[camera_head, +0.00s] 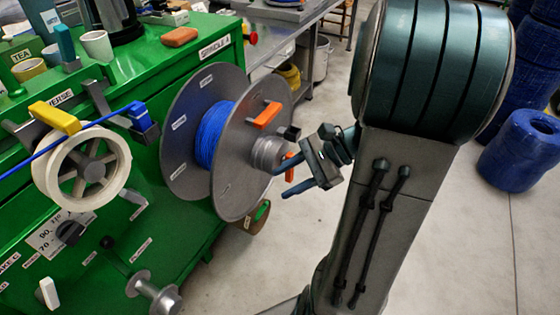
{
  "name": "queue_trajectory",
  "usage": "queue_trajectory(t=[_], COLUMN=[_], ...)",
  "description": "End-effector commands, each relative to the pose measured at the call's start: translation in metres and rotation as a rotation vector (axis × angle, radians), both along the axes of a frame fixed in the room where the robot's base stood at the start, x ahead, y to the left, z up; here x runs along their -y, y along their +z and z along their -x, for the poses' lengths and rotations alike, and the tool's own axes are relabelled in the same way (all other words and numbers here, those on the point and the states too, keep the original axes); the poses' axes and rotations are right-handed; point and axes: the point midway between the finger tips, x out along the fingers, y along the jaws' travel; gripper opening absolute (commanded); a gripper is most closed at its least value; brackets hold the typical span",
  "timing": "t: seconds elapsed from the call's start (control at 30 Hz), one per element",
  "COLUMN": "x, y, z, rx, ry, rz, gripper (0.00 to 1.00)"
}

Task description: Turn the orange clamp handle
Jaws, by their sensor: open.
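A cable reel (238,150) with two grey flanges and blue cable stands on the front of the green machine. An orange handle (267,115) sits on the near flange, above the grey hub (268,153). A second orange piece (289,173) shows beside the hub, right by my gripper (281,182). I cannot tell which orange part is the clamp handle. My gripper is open, with its fingers pointing left toward the hub. Whether a finger touches the orange piece cannot be told.
A cream wheel (84,170) with a yellow lever (54,117) and blue cable is at left on the green machine (140,95). A black knob (291,133) is close above my gripper. Blue cable coils (520,150) stand at right. The floor (445,235) is clear.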

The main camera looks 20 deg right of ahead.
Motion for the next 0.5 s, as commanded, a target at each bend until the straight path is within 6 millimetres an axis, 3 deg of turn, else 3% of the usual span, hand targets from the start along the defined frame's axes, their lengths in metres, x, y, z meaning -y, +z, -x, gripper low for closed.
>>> queue_trajectory(t=[0.03, 0.2, 0.4, 0.5], x=[0.017, 0.075, 0.139, 0.158], y=[-0.030, -0.071, -0.102, -0.110], z=[-0.007, -0.024, -0.026, -0.024], rx=[-0.016, -0.023, 0.018, 0.038], ry=[-0.095, -0.387, -0.630, -0.693], rz=[-0.080, -0.349, -0.571, -0.629], gripper=[0.42, 0.42, 0.42, 0.42])
